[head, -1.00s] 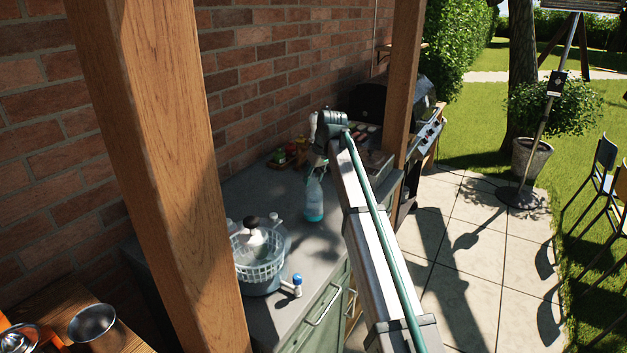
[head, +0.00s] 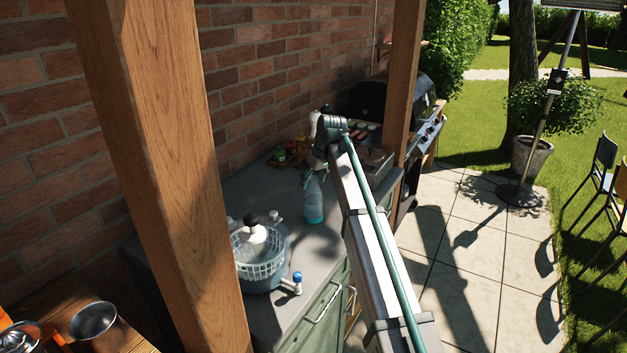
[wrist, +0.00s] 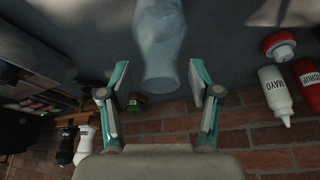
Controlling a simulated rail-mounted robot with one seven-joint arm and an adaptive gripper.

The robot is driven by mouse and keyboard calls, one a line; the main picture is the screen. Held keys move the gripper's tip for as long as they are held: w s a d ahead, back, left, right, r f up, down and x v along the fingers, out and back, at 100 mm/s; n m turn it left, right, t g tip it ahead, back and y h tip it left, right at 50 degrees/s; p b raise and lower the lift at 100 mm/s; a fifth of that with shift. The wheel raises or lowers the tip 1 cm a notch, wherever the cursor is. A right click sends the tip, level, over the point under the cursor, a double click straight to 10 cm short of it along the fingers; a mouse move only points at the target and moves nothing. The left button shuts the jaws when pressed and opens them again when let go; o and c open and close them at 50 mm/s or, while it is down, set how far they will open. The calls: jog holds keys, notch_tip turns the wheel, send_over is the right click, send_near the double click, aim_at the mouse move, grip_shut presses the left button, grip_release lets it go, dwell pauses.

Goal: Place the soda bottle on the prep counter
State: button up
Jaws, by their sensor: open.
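A translucent pale blue bottle (head: 314,202), which looks like the soda bottle, stands upright on the grey prep counter (head: 318,238). My gripper (wrist: 159,76) is open, with one finger on each side in the wrist view. The bottle (wrist: 160,40) shows in the gap between and beyond the fingers there, clear of both, its far part cut off by the frame edge.
A basket (head: 258,258) and a blue-capped item (head: 292,285) are at the counter's near end. A mayo bottle (wrist: 274,92) and ketchup bottle (wrist: 307,85) show in the wrist view. A wooden post (head: 160,150) rises in front.

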jog(key=b+v, duration=0.2)
jog(key=v, duration=1)
jog(key=shift+r, duration=0.1)
